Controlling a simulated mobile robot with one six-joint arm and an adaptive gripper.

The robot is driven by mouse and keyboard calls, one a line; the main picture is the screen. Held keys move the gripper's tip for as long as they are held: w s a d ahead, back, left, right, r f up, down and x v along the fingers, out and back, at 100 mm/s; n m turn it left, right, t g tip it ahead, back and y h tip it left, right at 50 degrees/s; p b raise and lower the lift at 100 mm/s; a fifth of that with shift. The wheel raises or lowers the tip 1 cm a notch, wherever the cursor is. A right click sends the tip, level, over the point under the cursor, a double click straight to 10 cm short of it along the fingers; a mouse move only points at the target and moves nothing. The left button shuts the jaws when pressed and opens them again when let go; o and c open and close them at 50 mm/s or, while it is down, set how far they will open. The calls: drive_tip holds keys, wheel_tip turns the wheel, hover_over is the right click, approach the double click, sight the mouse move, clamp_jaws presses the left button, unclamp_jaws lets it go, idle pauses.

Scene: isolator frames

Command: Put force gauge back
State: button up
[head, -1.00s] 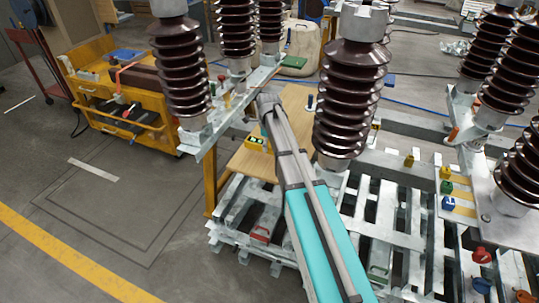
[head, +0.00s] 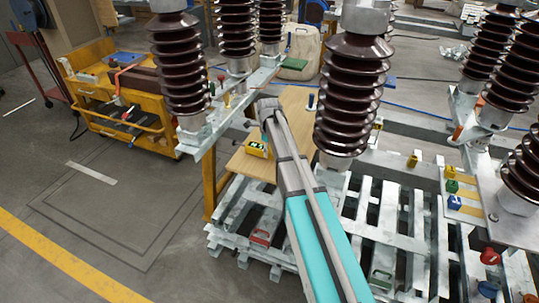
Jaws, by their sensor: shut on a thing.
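My arm, with a turquoise link (head: 320,245) and a grey upper part, reaches up the middle of the head view over a wooden board. My gripper cannot be made out past the grey end of the arm. A small yellow device (head: 259,149) with a dark and green face is just left of the arm, over the board. It may be the force gauge, but I cannot confirm that. I cannot tell whether it rests on the board or is held.
Brown ribbed insulators (head: 350,95) stand close to the arm on both sides. Metal slatted frames (head: 390,230) lie below. Coloured blocks (head: 454,202) sit at right. A yellow cart (head: 115,100) stands at left. The floor (head: 110,215) at left is clear.

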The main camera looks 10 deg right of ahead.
sight(269, 149)
drive_tip(key=shift+f, duration=0.45)
drive_tip(key=o, duration=1.3)
drive_tip(key=shift+r, duration=0.25)
wheel_tip(269, 149, up, 12)
drive_tip(key=p, duration=1.1)
drive_tip(key=shift+p, duration=0.4)
drive_tip(key=shift+f, duration=0.1)
drive_tip(key=shift+s, duration=0.15)
